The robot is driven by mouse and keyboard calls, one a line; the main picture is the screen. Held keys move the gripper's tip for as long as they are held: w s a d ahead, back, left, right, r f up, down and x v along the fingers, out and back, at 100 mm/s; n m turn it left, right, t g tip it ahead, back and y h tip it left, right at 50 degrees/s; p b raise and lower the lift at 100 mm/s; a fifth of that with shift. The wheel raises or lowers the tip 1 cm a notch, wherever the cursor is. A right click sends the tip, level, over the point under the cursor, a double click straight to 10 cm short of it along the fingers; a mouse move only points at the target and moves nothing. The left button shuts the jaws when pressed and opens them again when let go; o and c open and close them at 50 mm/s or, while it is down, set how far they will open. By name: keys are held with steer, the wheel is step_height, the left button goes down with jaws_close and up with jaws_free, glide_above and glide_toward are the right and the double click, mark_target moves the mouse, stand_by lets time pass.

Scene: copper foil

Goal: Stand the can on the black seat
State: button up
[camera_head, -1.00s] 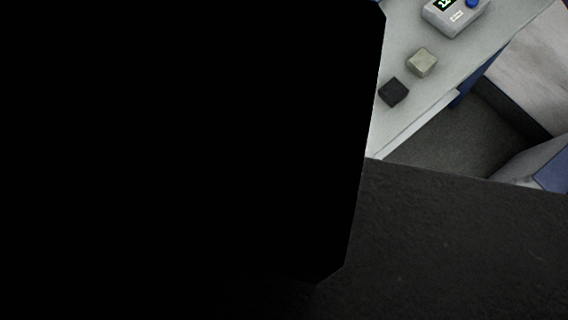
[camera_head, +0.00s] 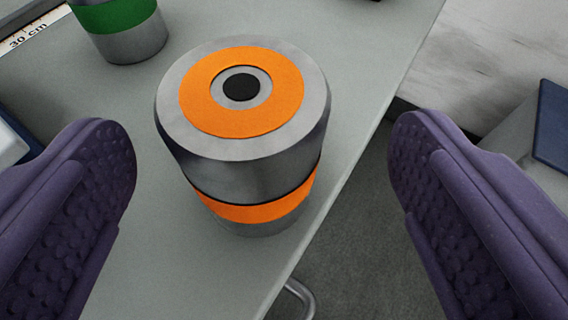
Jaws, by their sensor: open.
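A metal can (camera_head: 243,160) with an orange ring on its top and an orange band stands upright on a grey table, close to the table's edge. My gripper (camera_head: 262,130) is open, with one purple padded finger to the left of the can and one to the right. Gaps show between the can and both fingers, and the can appears untouched. The right finger shows beyond the table edge. No black seat can be made out now.
The grey table (camera_head: 175,265) has a second can (camera_head: 125,30) with a green band at the upper left. A ruler marked 30 cm (camera_head: 30,38) lies at the far left. Floor and a bent metal bar (camera_head: 303,296) show past the table edge.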

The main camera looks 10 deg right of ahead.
mark_target(247, 88)
steer(key=x, duration=0.2)
steer(key=b+x, duration=0.1)
steer(key=x, duration=0.3)
steer(key=shift+w+a+b, duration=0.1)
steer(key=shift+a+b, duration=0.2)
steer(key=shift+a, duration=0.05)
steer(key=shift+r, duration=0.15)
steer(key=c, duration=1.3)
